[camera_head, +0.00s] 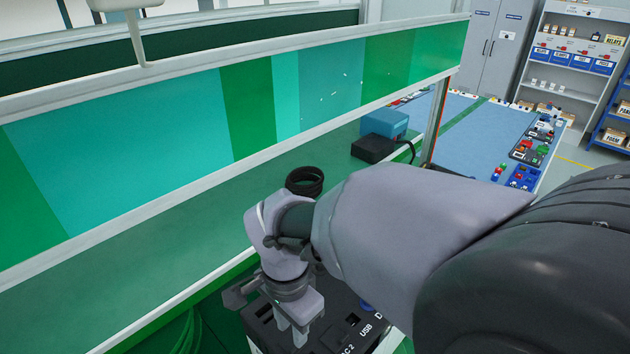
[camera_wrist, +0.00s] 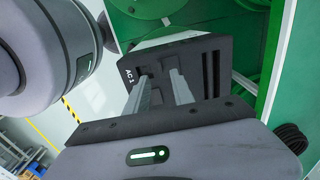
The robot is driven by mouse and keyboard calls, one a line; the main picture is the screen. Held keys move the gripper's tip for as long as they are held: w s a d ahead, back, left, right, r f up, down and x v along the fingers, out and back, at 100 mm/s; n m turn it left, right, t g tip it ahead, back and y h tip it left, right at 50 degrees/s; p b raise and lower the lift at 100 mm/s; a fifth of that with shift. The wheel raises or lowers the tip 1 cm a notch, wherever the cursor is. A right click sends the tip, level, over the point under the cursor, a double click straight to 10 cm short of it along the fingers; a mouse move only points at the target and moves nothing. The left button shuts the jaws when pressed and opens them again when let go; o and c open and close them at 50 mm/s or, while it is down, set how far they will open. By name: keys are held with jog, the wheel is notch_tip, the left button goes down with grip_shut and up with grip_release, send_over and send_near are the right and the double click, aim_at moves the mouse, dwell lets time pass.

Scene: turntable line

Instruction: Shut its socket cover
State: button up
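A black socket panel (camera_head: 338,328) stands at the bottom of the head view, with white labels that read "AC 2" and "USB". In the wrist view the panel (camera_wrist: 195,55) fills the upper middle, with an "AC 1" label at its left end, dark recesses and long slots. My gripper (camera_head: 291,340) is over the panel's left part. In the wrist view my gripper (camera_wrist: 160,77) has its two pale fingers apart, with nothing seen between them, and the tips at or just above the recesses near "AC 1". I cannot make out the cover clearly; the fingers hide part of that area.
A green bench (camera_head: 130,260) with a rail and panels runs along the left. A black coil (camera_head: 305,181) and a blue-and-black device (camera_head: 384,128) are on it. A blue-topped table (camera_head: 485,135) with small parts stands behind. Green structure (camera_wrist: 245,50) closely surrounds the panel.

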aim_at(294, 349)
notch_tip(294, 349, down, 6)
jog(key=shift+s+f+b, duration=0.1)
jog(key=shift+f+b, duration=0.1)
jog(key=shift+b, duration=0.1)
jog(key=shift+f, duration=0.3)
jog(key=shift+d, duration=0.1)
grip_shut()
dwell(0.9)
